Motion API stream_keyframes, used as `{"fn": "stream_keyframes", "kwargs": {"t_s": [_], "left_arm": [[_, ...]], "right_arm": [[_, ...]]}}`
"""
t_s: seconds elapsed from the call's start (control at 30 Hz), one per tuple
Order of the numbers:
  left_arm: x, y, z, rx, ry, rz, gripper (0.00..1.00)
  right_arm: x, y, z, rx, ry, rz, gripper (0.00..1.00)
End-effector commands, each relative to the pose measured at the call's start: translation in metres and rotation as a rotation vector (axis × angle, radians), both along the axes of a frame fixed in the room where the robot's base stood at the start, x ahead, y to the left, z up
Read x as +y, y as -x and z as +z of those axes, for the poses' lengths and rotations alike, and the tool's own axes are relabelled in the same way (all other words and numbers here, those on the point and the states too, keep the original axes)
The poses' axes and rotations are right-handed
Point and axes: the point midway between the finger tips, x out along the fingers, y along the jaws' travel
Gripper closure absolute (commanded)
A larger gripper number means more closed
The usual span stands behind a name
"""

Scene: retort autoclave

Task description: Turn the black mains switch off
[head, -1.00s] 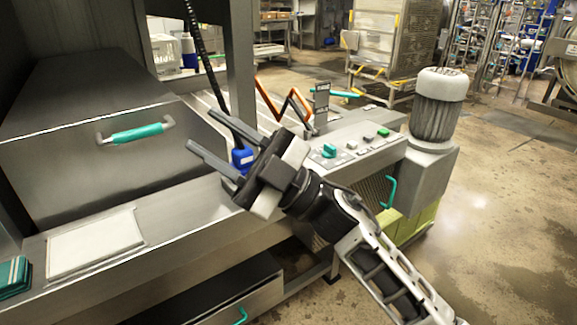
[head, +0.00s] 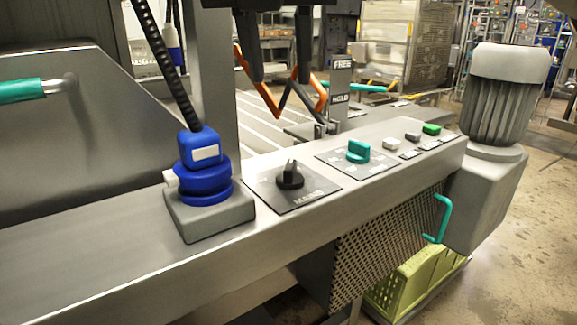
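The black mains switch (head: 290,178) is a small rotary knob on a dark square plate (head: 306,194) with white lettering, on the steel console top. Its raised grip stands up from the round base. Which position it is turned to is hard to tell. My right gripper (head: 279,80) hangs in from the top edge with two dark fingers pointing down, spread apart and empty. It appears above the switch in the picture, apart from it, and its upper part is cut off. My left gripper is not in view.
A blue plug and socket (head: 204,170) with a black cable stands left of the switch. A teal knob (head: 358,151) and several buttons (head: 412,136) lie to the right. An orange folding linkage (head: 262,95) and a FREE/HOLD post (head: 341,95) stand behind. A grey motor (head: 497,95) is at the right.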

Motion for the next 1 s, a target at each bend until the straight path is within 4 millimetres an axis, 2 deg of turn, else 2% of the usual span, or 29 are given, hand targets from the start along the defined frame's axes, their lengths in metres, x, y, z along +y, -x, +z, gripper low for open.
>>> {"fn": "stream_keyframes", "kwargs": {"t_s": [0.6,0.8,1.0], "left_arm": [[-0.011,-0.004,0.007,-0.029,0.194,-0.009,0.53],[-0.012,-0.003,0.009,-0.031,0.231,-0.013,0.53],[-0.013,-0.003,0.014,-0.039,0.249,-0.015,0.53]], "right_arm": [[-0.007,-0.045,-0.115,0.006,-0.003,0.004,0.65],[-0.008,-0.055,-0.137,0.004,-0.004,0.006,0.65],[-0.008,-0.057,-0.142,0.004,-0.004,0.007,0.65]]}}
